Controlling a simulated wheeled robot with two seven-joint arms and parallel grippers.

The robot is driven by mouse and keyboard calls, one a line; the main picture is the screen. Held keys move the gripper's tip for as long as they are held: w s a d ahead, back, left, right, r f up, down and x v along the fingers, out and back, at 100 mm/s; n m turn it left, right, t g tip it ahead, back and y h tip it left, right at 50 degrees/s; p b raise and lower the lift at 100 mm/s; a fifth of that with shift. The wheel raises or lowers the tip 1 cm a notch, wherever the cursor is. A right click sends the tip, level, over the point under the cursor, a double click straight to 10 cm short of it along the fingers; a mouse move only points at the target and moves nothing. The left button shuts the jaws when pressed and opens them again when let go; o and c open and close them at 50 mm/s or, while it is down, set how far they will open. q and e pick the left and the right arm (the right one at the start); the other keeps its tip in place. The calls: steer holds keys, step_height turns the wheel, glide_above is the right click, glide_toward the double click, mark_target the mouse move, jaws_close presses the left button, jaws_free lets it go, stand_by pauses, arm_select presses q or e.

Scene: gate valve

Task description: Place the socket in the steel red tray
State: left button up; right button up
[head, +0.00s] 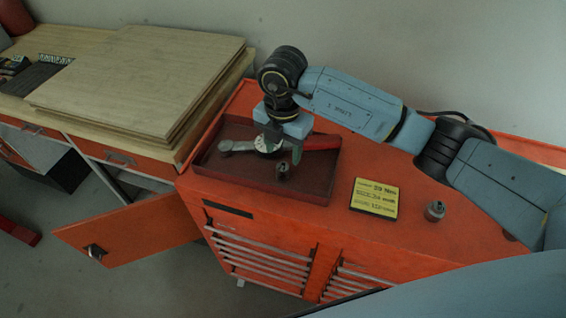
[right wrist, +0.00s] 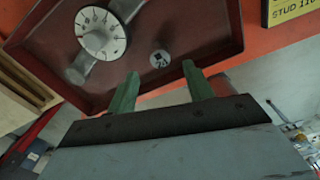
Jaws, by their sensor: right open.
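The dark red steel tray (head: 222,180) sits on the left end of the orange cabinet top. A small grey socket (head: 283,172) is inside the tray, near its front right part. The right wrist view shows this socket (right wrist: 160,59) end-on, with a dark square hole, against the tray floor (right wrist: 178,30). My right gripper (head: 284,152) points down over the tray. Its green fingers (right wrist: 160,72) are spread, with nothing held between them, and the socket lies just beyond their tips. A second, similar socket (head: 434,211) stands on the cabinet top at the right. My left gripper is not in view.
A torque wrench with a white dial (head: 266,146) and red handle (head: 320,142) lies in the tray behind the socket. A yellow label plate (head: 375,197) lies right of the tray. Stacked wooden boards (head: 135,80) are at the left. An orange cabinet door (head: 135,232) hangs open.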

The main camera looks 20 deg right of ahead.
mark_target(283, 166)
steer(key=shift+r, duration=2.4)
